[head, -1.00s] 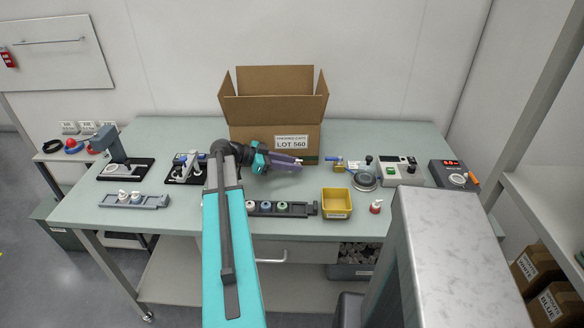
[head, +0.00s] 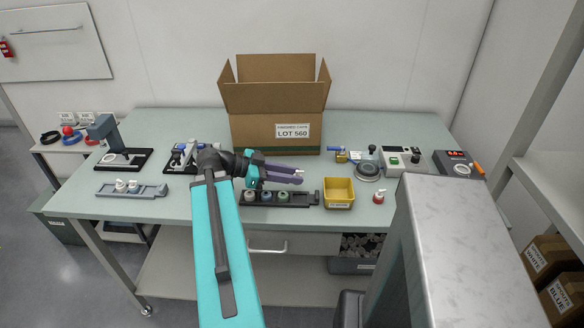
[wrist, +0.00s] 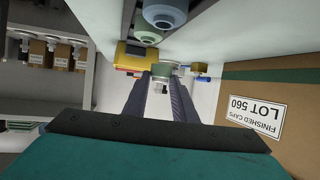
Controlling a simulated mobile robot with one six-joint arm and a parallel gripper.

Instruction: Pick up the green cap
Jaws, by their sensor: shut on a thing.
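The green cap (head: 283,195) stands in the dark rack (head: 303,199) at the front of the bench, at the right of a blue cap (head: 265,196) and a pale cap (head: 249,196). In the wrist view the green cap (wrist: 148,37) shows near the top, below the blue cap (wrist: 163,12). My gripper (head: 299,175) is level above and behind the rack, pointing right, apart from the green cap.
An open carton (head: 255,137) labelled finished caps stands behind my gripper. A round metal dish (head: 369,171) and instruments stand further right. Another rack (head: 148,191) is at left.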

